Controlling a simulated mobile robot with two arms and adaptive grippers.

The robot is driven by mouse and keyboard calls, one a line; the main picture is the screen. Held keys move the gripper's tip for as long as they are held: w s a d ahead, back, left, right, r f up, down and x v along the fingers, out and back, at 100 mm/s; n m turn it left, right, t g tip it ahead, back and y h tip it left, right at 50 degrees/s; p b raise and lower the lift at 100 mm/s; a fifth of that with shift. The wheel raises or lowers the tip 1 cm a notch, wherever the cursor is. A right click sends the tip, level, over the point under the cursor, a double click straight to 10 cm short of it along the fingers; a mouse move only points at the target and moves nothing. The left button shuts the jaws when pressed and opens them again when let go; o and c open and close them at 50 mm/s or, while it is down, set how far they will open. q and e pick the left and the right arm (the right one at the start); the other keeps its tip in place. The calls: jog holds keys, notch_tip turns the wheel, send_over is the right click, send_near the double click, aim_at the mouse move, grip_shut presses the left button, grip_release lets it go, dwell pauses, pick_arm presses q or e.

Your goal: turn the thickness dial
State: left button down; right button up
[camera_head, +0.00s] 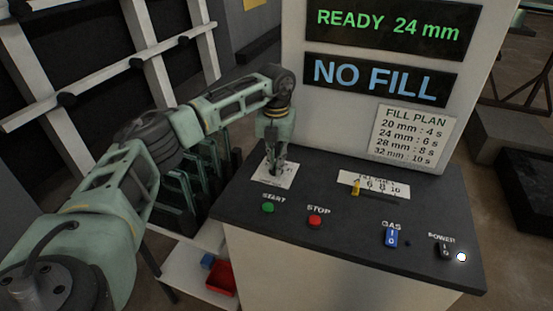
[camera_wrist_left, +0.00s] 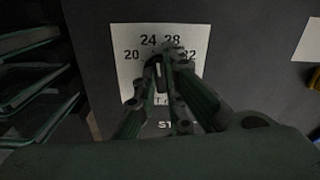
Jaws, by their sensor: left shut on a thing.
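The thickness dial's white scale plate (camera_head: 270,178) lies on the dark sloped panel at its left end. In the left wrist view the plate (camera_wrist_left: 124,70) carries the numbers 20, 24, 28 and 32. My left gripper (camera_head: 275,166) points down onto the plate, its fingers shut on the dial knob (camera_wrist_left: 159,72). The fingers hide most of the knob, so its pointing direction cannot be read surely. The upper display (camera_head: 384,22) reads "READY 24 mm". My right gripper is not in view.
A green start button (camera_head: 268,207) and a red stop button (camera_head: 316,221) sit just in front of the plate. A yellow-pointer fill selector (camera_head: 356,188), a blue gas switch (camera_head: 391,238) and a power switch (camera_head: 444,249) lie further right. Glass panes stand left of the panel.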

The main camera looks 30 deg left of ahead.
pick_arm(q)
jog(key=n+p, duration=0.1)
jog(key=n, duration=0.5)
jog(key=shift+a+r+n+p, duration=0.1)
jog(key=shift+r+n+p, duration=0.1)
jog(key=shift+n+p, duration=0.15)
jog(key=n+p, duration=0.1)
jog(key=n, duration=0.2)
jog(key=shift+n, duration=0.35)
jog(key=shift+f+n+p, duration=0.1)
jog(key=shift+n+p, duration=0.2)
jog(key=shift+n, duration=0.5)
jog(key=shift+f, duration=0.1)
jog(key=c, duration=1.9)
grip_release()
jog(key=shift+s, duration=0.15)
jog(key=shift+r, duration=0.25)
notch_tip(320, 180, up, 12)
jog(key=shift+f, duration=0.15)
